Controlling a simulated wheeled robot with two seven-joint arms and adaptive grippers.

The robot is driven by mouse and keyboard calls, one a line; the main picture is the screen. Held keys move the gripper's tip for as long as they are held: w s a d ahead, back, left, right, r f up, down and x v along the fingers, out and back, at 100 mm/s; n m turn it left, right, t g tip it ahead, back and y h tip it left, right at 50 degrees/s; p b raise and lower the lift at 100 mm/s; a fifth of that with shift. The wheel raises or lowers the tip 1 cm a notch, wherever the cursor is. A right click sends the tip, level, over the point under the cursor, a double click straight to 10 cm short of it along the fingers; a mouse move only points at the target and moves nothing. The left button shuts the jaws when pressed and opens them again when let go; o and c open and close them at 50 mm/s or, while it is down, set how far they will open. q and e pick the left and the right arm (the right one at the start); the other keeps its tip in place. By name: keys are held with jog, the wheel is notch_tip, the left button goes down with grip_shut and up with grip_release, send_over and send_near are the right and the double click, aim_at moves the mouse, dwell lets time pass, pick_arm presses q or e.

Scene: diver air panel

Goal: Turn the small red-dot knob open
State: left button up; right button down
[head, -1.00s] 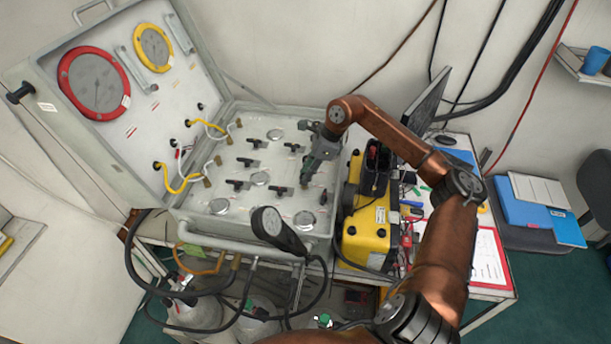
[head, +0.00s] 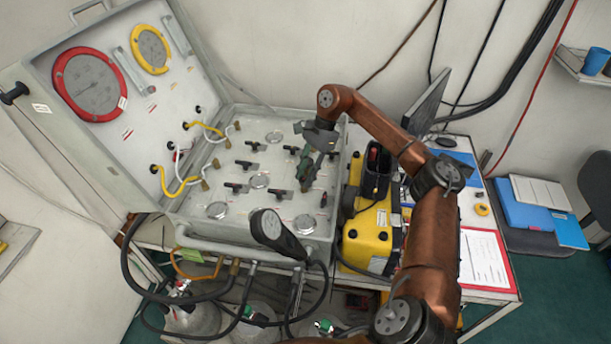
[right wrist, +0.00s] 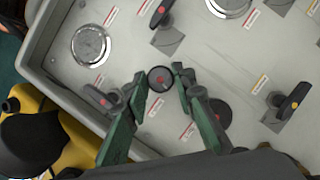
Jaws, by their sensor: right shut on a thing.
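The small round dark knob with a red dot (right wrist: 161,79) sits on the light grey panel, close to the panel's edge. My right gripper (right wrist: 159,75) has its green fingertips on either side of the knob and is shut on it. In the head view my right gripper (head: 306,186) points down at the right part of the panel and hides the knob. My left gripper is not in view.
The panel (head: 270,212) carries several black lever knobs and round gauges near the fingers. Another round dark knob (right wrist: 218,113) lies beside one finger. A yellow case (head: 368,240) stands close to the panel's right side. A black handset (head: 278,232) is at the front edge.

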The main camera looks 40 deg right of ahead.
dwell(0.5)
jog(key=c, duration=1.7)
grip_release()
jog(key=shift+o, duration=0.2)
jog(key=v, duration=1.2)
